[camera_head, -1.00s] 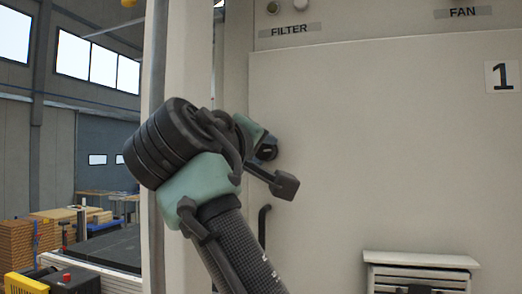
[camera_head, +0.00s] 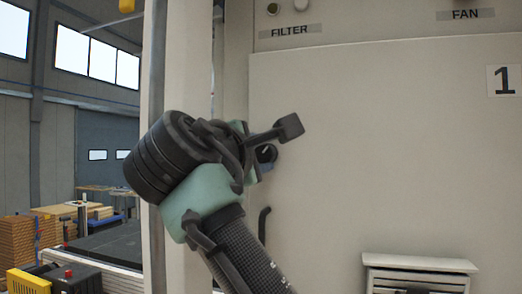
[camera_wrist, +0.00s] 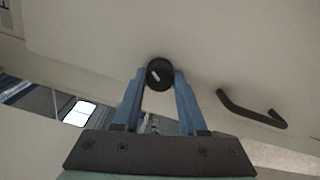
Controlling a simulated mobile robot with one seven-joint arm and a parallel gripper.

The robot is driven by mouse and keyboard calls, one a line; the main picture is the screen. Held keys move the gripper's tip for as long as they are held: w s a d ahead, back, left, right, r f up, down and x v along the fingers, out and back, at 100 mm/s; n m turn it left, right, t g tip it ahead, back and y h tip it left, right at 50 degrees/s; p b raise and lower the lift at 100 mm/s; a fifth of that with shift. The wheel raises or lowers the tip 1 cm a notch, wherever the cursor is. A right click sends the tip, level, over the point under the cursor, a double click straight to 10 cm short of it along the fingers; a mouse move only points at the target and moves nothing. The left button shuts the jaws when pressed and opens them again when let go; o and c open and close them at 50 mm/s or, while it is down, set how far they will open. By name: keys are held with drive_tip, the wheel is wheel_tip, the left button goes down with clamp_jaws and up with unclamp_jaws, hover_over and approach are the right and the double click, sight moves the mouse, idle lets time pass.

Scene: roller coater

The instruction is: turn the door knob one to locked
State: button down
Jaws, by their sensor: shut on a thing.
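The door knob (camera_wrist: 159,75) is a round black knob with a white mark, on the pale door labelled 1 (camera_head: 380,170). In the wrist view my gripper (camera_wrist: 160,73) has its two blue fingers closed around the knob's sides. The white mark slants in that view. In the head view the knob (camera_head: 266,153) shows just right of my wrist, partly covered by my arm, and its white mark is visible. My fingers are mostly hidden there.
A black door handle (camera_head: 263,224) is below the knob; it also shows right of the fingers in the wrist view (camera_wrist: 250,110). A slatted box (camera_head: 420,272) juts out at the lower right. A vertical post (camera_head: 180,60) stands left of the door.

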drive_tip(key=n+p, duration=0.1)
drive_tip(key=n, duration=0.3)
drive_tip(key=shift+n+p, duration=0.3)
drive_tip(key=shift+n, duration=1.2)
drive_tip(key=shift+c, duration=2.2)
unclamp_jaws()
drive_tip(key=b+v, duration=0.6)
drive_tip(key=v, duration=0.7)
drive_tip(key=shift+b, duration=0.35)
